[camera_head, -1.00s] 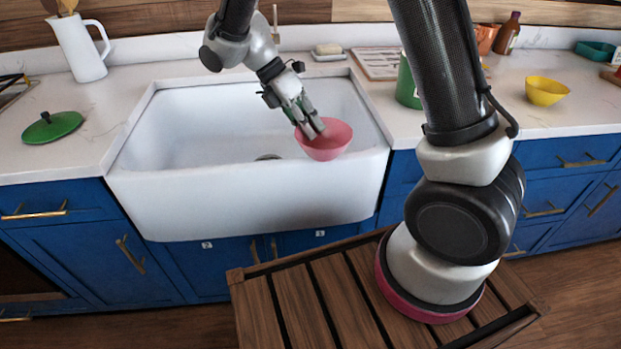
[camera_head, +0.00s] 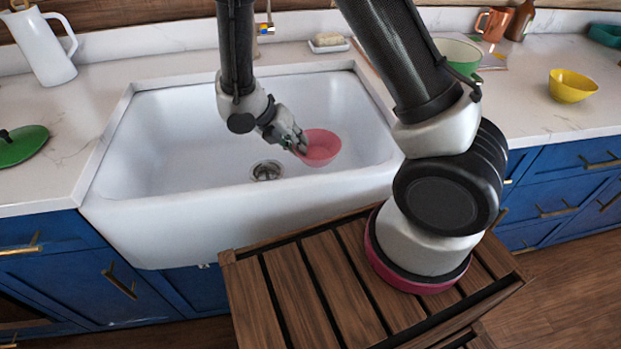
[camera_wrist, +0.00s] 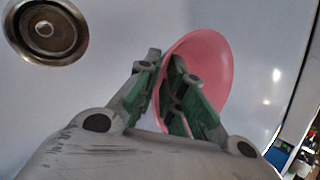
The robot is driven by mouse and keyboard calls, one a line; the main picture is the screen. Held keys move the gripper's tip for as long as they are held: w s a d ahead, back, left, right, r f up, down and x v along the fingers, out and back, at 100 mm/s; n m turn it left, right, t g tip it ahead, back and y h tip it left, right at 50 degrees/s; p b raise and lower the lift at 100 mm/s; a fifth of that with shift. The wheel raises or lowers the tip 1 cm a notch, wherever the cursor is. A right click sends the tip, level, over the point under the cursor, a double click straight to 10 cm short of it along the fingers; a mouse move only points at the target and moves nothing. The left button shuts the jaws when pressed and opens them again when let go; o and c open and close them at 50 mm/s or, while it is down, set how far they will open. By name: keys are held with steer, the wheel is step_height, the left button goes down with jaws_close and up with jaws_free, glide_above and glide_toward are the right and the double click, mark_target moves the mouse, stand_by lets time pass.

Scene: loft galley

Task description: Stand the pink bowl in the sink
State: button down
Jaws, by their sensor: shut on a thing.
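The pink bowl (camera_head: 322,148) is inside the white sink (camera_head: 190,140), right of the drain (camera_head: 266,171). My gripper (camera_head: 299,147) is shut on the bowl's left rim. In the wrist view, the fingers (camera_wrist: 163,85) pinch the rim of the pink bowl (camera_wrist: 212,62), one finger inside and one outside. The drain (camera_wrist: 45,30) shows at the upper left there. The bowl looks close to the sink floor, but I cannot tell whether it touches.
A green lid (camera_head: 22,145) and a white pitcher (camera_head: 40,48) are on the left counter. A green pot (camera_head: 458,54), a yellow bowl (camera_head: 572,86) and a copper mug (camera_head: 494,23) are on the right counter. A soap dish (camera_head: 328,42) is behind the sink. The sink's left side is clear.

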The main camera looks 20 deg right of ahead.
steer(key=f, duration=1.1)
steer(key=shift+w+f, duration=0.2)
steer(key=shift+f, duration=0.05)
steer(key=c, duration=1.5)
jaws_free()
steer(key=shift+c, duration=0.2)
